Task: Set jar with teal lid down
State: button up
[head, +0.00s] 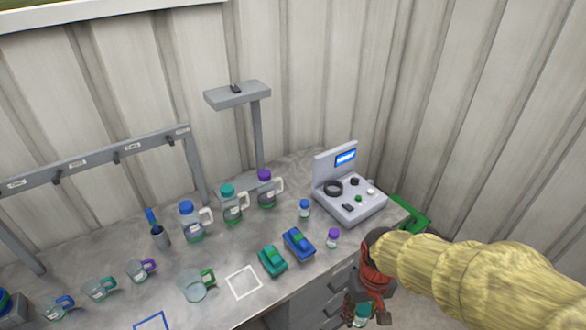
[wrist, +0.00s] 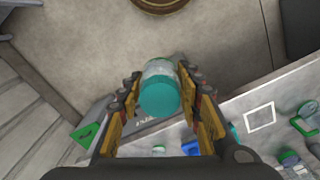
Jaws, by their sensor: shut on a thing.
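The jar with the teal lid (wrist: 160,94) is between the fingers of my gripper (wrist: 162,82) in the wrist view, its lid facing the camera. My gripper is shut on it, with a finger on each side. In the head view my gripper (head: 366,300) hangs at the lower right, and a small part of the jar (head: 362,314) shows at its end. The jar is off the bench's front edge, with floor behind it in the wrist view. The grey bench (head: 85,262) lies to the left of my gripper in the head view.
A jar with a purple lid (head: 333,238) and one with a blue lid (head: 304,209) stand by the grey console (head: 350,198). A teal item (head: 272,260) and a blue item (head: 298,244) lie nearby. A white square outline (head: 243,282) is empty. Pitchers stand farther back.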

jog(key=w+f+b, duration=0.1)
jog(key=w+f, duration=0.1)
jog(key=w, duration=1.4)
jog(key=w+d+f+m+b, duration=0.1)
jog(key=w+d+f, duration=0.1)
jog(key=f, duration=0.9)
jog(key=shift+w+d+f, duration=0.15)
jog(key=shift+w+f, duration=0.15)
jog(key=shift+w, duration=0.35)
